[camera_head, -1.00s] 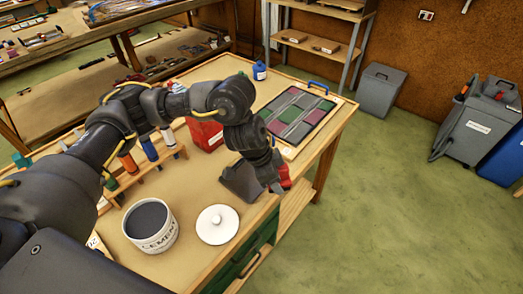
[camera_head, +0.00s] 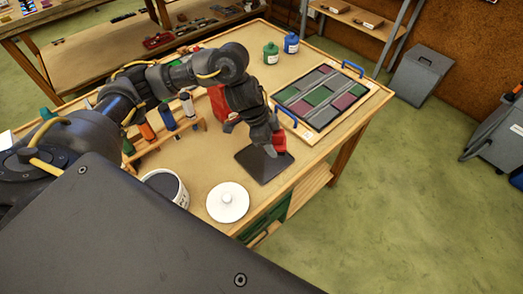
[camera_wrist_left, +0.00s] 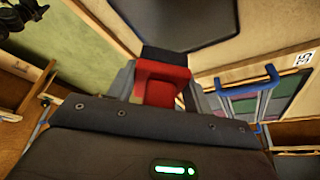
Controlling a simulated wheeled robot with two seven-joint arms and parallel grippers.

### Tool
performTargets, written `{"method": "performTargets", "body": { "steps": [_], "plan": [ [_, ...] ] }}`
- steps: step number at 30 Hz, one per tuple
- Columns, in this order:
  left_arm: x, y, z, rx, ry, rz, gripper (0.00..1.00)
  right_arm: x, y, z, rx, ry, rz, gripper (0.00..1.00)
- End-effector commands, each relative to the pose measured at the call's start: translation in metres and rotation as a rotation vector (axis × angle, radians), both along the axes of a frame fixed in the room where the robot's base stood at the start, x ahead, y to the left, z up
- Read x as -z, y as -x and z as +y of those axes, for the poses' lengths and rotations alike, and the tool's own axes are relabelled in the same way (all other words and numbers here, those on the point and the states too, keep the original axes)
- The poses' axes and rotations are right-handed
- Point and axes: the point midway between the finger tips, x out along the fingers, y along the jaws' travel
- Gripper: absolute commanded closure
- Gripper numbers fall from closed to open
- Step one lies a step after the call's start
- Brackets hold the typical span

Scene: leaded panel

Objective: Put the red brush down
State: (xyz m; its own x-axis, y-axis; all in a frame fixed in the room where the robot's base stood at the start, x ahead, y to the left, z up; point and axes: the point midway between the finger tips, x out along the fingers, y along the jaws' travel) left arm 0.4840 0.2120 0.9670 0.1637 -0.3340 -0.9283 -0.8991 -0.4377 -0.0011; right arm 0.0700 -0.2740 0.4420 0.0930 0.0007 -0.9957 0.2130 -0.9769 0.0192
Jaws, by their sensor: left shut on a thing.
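My left gripper (camera_head: 274,146) is shut on the red brush (camera_head: 280,140), at the far right part of the dark square mat (camera_head: 250,166) on the workbench. In the left wrist view the brush's red body (camera_wrist_left: 160,82) sits between the two fingers, with its dark end (camera_wrist_left: 163,55) pointing toward the dark mat (camera_wrist_left: 180,18). I cannot tell whether the brush touches the mat. My right gripper is not in view.
A leaded panel (camera_head: 322,95) with blue handles lies behind on the bench. A white lid (camera_head: 228,202) and a cement pot (camera_head: 166,186) stand nearer. A tool rack (camera_head: 165,143), red container (camera_head: 217,102), green bottle (camera_head: 271,53) and blue bottle (camera_head: 291,42) stand farther back.

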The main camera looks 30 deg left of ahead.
Motion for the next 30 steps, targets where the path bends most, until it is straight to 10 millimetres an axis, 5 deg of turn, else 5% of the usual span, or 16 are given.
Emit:
{"method": "performTargets", "body": {
  "steps": [5,17,23,30],
  "plan": [
    [0.027,0.002,0.021,-0.001,-0.001,0.003,0.71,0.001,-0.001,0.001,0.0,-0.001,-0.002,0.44],
    [0.047,0.003,0.037,-0.001,-0.002,0.004,0.71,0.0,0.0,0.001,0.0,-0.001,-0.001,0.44],
    [0.071,0.002,0.035,0.001,0.0,0.003,0.71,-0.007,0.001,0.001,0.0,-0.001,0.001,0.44],
    [0.075,0.002,0.035,0.003,0.0,-0.001,0.71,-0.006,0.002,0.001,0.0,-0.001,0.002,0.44]
  ]
}}
